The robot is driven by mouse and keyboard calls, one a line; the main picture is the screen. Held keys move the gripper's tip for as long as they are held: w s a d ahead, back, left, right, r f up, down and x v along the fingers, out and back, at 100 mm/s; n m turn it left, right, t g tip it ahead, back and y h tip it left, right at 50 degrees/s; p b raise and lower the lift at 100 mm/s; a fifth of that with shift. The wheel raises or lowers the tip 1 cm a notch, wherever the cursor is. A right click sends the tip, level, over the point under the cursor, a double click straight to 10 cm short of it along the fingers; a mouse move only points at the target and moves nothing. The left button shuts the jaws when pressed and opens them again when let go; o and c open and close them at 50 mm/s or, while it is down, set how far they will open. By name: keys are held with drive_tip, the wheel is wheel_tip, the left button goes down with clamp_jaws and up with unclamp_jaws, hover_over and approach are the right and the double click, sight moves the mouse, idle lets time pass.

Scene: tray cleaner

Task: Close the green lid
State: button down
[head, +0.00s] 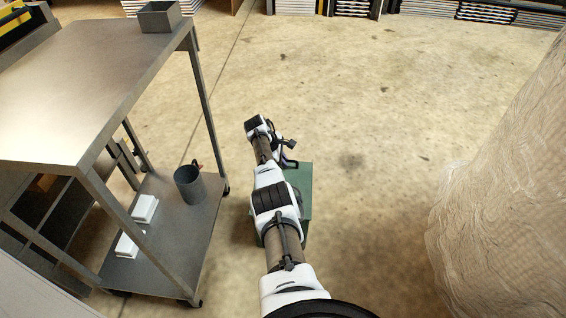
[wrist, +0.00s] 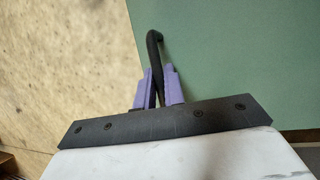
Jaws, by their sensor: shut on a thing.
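The green lid (wrist: 235,60) shows as a flat green surface filling the upper right of the wrist view. In the head view a green box-like thing (head: 305,178) stands on the floor, partly hidden behind my arm. I cannot tell how far the lid is open. A black bent handle (wrist: 153,42) sits at the lid's left edge. My gripper (wrist: 158,86), with purple fingers, is shut on this handle. In the head view my gripper (head: 287,158) is small and partly hidden beside the green surface.
A metal cart (head: 100,90) stands at the left, with a grey cup (head: 189,185) and white boxes (head: 145,209) on its lower shelf. A plastic-wrapped bulk (head: 500,190) stands at the right. The floor ahead is clear, with shelves along the back.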

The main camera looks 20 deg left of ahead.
drive_tip(key=shift+w+f+b, duration=0.15)
drive_tip(key=shift+f+b, duration=0.2)
idle(0.3)
drive_tip(key=c, duration=1.8)
unclamp_jaws()
drive_tip(key=shift+f, duration=0.2)
drive_tip(key=p+v, duration=0.6)
drive_tip(key=v, duration=0.8)
drive_tip(key=shift+d, duration=0.1)
